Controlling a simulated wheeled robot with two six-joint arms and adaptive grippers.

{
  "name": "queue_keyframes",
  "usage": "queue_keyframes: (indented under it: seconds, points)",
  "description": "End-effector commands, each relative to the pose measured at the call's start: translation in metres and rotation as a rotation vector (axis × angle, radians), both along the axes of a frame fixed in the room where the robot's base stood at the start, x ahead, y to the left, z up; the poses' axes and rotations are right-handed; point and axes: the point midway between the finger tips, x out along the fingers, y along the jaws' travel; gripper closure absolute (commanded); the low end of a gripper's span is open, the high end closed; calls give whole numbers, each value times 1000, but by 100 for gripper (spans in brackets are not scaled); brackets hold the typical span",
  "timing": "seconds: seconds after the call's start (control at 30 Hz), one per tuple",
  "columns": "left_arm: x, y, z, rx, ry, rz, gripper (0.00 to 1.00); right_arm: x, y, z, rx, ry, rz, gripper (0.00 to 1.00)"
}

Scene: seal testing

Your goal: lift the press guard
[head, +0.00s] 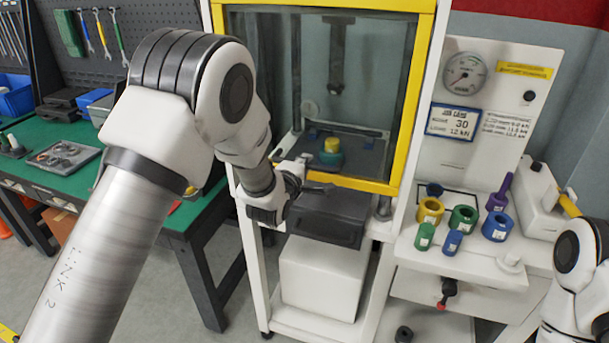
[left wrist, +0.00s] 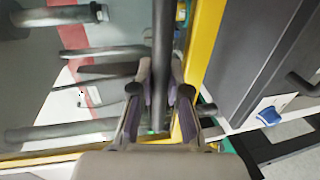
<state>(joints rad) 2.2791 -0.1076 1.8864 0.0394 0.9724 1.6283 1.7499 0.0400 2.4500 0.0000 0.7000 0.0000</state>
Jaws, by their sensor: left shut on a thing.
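The press guard (head: 398,105) is a clear panel in a yellow frame on the front of the white press cabinet. It covers the press opening, its lower yellow edge just above a dark grey box. My left gripper (head: 296,186) is at the guard's lower left edge. In the left wrist view, my left gripper (left wrist: 160,100) is shut on a dark bar, the guard handle (left wrist: 160,60), beside the yellow frame (left wrist: 205,40). Through the panel I see a green and yellow part (head: 331,152) on the press bed, below the ram (head: 337,60). My right gripper is out of view.
A white side shelf (head: 470,262) at right holds several coloured rings and cylinders, below a gauge (head: 465,72). A green workbench (head: 150,225) with tools stands at left. The dark grey box (head: 330,218) sits under the guard. My right arm shows at the right edge.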

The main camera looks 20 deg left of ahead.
Motion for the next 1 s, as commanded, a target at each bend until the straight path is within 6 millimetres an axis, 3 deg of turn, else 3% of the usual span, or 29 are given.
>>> queue_keyframes:
  seconds: [0.03, 0.2, 0.5, 0.7, 1.0]
  points:
    - [1, 0, 26, 1, -8, -1, 100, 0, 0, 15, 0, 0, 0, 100]
    - [1, 0, 83, -1, -9, -1, 100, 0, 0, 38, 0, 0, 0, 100]
    - [1, 0, 163, 0, -6, 0, 100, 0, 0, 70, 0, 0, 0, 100]
    - [1, 0, 192, 0, -5, 0, 100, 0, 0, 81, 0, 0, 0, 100]
    - [1, 0, 200, 0, -2, 0, 100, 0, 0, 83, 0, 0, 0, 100]
